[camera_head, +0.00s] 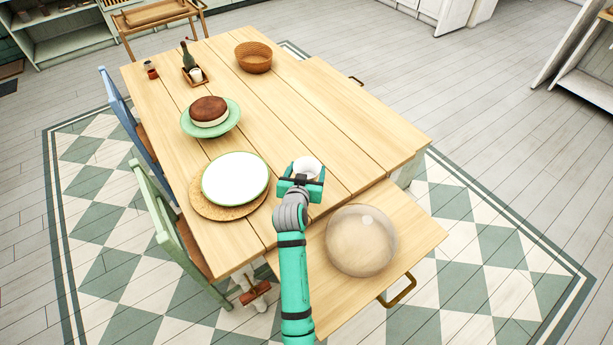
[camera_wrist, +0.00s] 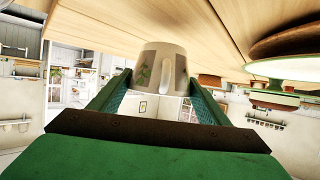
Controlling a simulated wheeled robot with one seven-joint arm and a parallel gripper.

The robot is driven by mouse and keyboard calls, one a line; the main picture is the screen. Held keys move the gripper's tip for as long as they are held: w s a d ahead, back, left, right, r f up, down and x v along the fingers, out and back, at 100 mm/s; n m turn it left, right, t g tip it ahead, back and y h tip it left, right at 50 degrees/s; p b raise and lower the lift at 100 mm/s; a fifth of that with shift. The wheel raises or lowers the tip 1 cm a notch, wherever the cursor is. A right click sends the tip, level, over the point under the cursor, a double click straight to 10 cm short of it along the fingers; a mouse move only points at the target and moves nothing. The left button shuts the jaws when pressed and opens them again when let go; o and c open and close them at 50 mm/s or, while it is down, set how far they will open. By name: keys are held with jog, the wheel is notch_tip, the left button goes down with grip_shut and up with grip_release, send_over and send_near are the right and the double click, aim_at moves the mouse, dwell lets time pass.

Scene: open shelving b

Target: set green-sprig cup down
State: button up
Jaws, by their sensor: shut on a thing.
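The green-sprig cup (camera_wrist: 150,68) is pale with a green sprig on its side and a handle facing the wrist camera. My gripper (camera_wrist: 155,105) is shut on it, with one finger on each side. In the head view the cup (camera_head: 306,168) shows its round rim just beyond my gripper (camera_head: 301,182), over the near part of the wooden table (camera_head: 300,120). In the wrist view the cup is close to the table surface (camera_wrist: 205,30). I cannot tell whether its base touches the wood.
A white plate (camera_head: 235,179) on a round woven mat (camera_head: 228,212) lies left of the cup. A glass dome (camera_head: 360,241) sits on the pulled-out drawer (camera_head: 413,240) at right. A cake (camera_head: 208,110) on a green stand and a basket (camera_head: 254,57) stand farther back. The table right of the cup is clear.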

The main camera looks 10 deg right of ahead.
aim_at(308, 171)
jog(key=shift+w+f, duration=0.15)
jog(key=shift+f, duration=1.6)
jog(key=shift+f, duration=0.15)
jog(key=o, duration=1.2)
jog(key=shift+c, duration=0.2)
